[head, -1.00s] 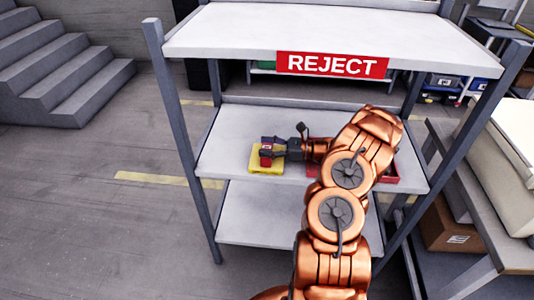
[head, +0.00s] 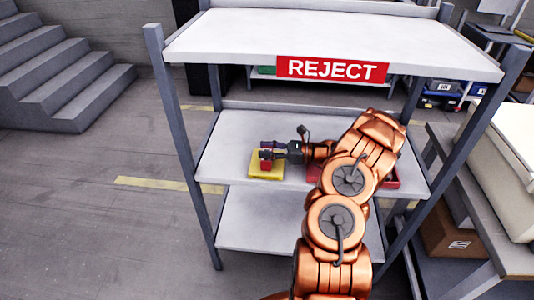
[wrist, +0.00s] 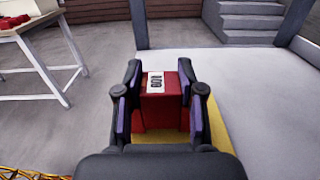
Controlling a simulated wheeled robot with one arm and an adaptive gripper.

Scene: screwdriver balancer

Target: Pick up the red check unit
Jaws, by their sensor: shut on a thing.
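The red check unit (wrist: 160,116) is a red block with a white printed label on top. It stands between the two purple-padded fingers of my gripper (wrist: 160,85) in the wrist view. In the head view my gripper (head: 267,149) is shut on the unit (head: 266,163), which shows red just below the fingers. A yellow mat (head: 256,172) lies under it on the middle shelf; part of the mat (wrist: 217,138) also shows in the wrist view. I cannot tell whether the unit touches the mat.
The shelf unit has a REJECT sign (head: 331,69) on its upper shelf (head: 330,35), above my arm. A red tray (head: 393,178) on the middle shelf is partly hidden behind my arm. Bare shelf (head: 225,150) lies left of the mat.

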